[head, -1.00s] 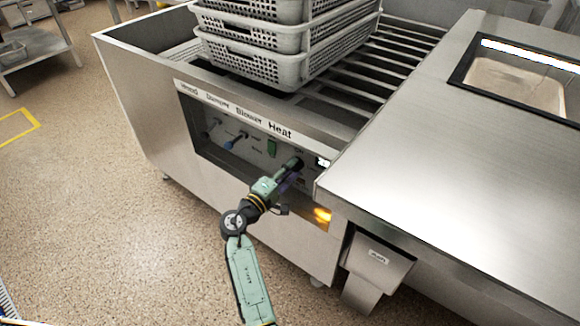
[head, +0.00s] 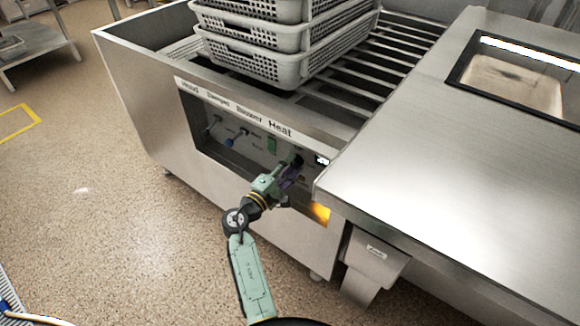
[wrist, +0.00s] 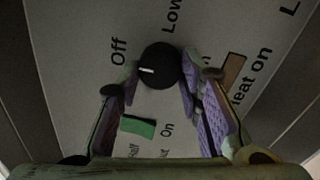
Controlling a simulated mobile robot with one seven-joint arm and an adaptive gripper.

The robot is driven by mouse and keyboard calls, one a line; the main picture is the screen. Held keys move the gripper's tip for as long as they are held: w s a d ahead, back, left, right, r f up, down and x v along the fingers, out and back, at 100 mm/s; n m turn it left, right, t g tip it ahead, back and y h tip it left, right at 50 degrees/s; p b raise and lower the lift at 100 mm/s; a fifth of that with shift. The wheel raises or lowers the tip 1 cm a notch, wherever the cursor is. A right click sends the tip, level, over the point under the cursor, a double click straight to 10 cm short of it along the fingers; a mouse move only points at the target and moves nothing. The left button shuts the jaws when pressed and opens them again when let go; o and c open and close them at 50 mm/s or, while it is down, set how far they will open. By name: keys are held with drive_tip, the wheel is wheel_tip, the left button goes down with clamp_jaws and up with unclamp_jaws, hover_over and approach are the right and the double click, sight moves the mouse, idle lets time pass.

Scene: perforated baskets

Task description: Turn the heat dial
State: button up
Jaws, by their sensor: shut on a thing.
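The heat dial (wrist: 164,58) is a round black knob with a short white mark, on a grey panel printed "Off", "Low" and "Heat on". Its mark lies on the left side of the knob in the wrist view, on the "Off" side. My gripper (wrist: 160,78) is shut on the dial, with a purple-padded finger on each side of it. In the head view my gripper (head: 295,168) reaches into the recessed control panel (head: 238,158) below the "Heat" label (head: 280,130). It hides most of the dial there.
A green switch (wrist: 138,127) sits near the dial. A blue-tipped control (head: 235,139) is further left on the panel. Stacked grey perforated baskets (head: 285,55) stand on the rails above. A steel counter (head: 430,160) juts out at right.

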drive_tip(key=o, duration=1.2)
drive_tip(key=shift+c, duration=0.2)
drive_tip(key=v, duration=1.2)
drive_tip(key=shift+f, duration=0.1)
